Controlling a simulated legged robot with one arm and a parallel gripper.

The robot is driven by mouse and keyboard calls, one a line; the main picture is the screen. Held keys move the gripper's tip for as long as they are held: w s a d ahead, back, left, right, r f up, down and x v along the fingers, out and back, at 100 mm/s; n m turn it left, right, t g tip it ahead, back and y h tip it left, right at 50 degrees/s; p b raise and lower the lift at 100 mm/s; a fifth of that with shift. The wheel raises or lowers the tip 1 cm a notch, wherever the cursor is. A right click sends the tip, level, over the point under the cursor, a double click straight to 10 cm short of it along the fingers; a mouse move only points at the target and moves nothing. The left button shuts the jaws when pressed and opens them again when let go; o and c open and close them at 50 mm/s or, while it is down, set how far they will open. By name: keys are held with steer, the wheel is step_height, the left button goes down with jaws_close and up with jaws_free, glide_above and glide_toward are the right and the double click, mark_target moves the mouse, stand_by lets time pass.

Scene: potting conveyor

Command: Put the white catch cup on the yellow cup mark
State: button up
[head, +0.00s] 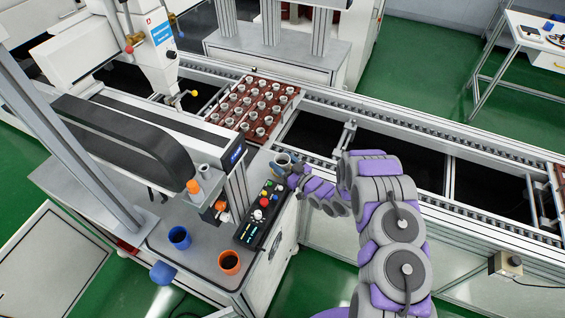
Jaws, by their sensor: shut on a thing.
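A small pale cup (283,160), which looks like the white catch cup, is at the right end of the machine's grey top, by the conveyor. It looks greyish here and is partly hidden by my gripper. My gripper (292,175) reaches it from the right and is shut on it. I cannot tell whether the cup touches the surface below or is held just above it. I cannot make out the yellow cup mark.
A control panel (260,214) with coloured buttons lies just in front of the cup. A blue cup (179,238) and an orange cup (229,262) stand on the front ledge. A brown tray (243,123) of several small pots sits on the conveyor behind.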

steer(key=shift+s+a+r, duration=0.1)
steer(key=shift+a, duration=0.25)
steer(key=o, duration=0.7)
steer(key=shift+o, duration=0.2)
steer(key=shift+d, duration=0.15)
steer(key=v, duration=1.2)
